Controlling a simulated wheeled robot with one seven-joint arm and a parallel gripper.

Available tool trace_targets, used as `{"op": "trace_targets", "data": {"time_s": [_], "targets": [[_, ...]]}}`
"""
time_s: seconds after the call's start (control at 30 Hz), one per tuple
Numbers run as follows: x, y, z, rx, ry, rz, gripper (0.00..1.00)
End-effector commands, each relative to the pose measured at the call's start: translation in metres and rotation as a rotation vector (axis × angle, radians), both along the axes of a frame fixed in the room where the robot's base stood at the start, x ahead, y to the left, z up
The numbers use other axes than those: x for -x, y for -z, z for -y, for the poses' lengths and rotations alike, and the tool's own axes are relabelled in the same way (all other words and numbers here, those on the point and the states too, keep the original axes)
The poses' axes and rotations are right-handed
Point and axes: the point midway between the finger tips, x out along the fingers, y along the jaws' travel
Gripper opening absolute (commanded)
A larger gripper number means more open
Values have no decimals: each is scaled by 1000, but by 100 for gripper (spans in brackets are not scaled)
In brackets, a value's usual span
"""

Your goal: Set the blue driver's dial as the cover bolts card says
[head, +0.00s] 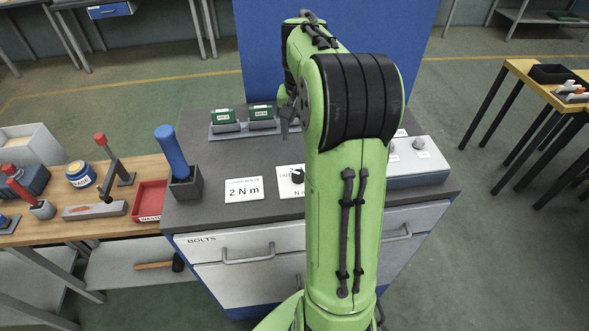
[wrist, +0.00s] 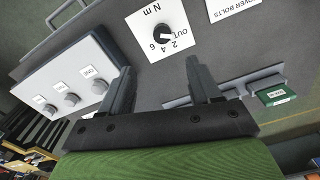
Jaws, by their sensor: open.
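The cover bolts card (head: 244,190) lies on the dark cabinet top and reads 2 N m. Part of it shows at the top right of the wrist view (wrist: 233,7). The dial (wrist: 163,33) is a black knob on a white plate marked OUT, 2, 4, 6 and N m; I cannot tell which mark it points to. In the head view the dial (head: 297,176) is partly hidden by my arm. The blue driver (head: 172,150) stands upright in a dark holder left of the card. My gripper (wrist: 160,80) is open and empty, its fingers apart from the dial.
A grey box with several knobs (wrist: 75,88) sits on the other side of the dial from the card. Green labelled blocks (head: 222,116) stand in a grey rack at the back. A wooden bench with a red tray (head: 150,200) and tools adjoins on the left.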

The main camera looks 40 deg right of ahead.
Motion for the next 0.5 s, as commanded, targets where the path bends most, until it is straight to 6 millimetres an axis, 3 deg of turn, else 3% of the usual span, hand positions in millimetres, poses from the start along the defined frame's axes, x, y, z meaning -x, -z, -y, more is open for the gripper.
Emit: {"op": "trace_targets", "data": {"time_s": [0.03,0.3,0.5], "targets": [[0,17,-1,-4,-1,-5,63],[1,86,-2,-5,-2,-5,63],[0,122,-1,-2,-2,-1,63]]}}
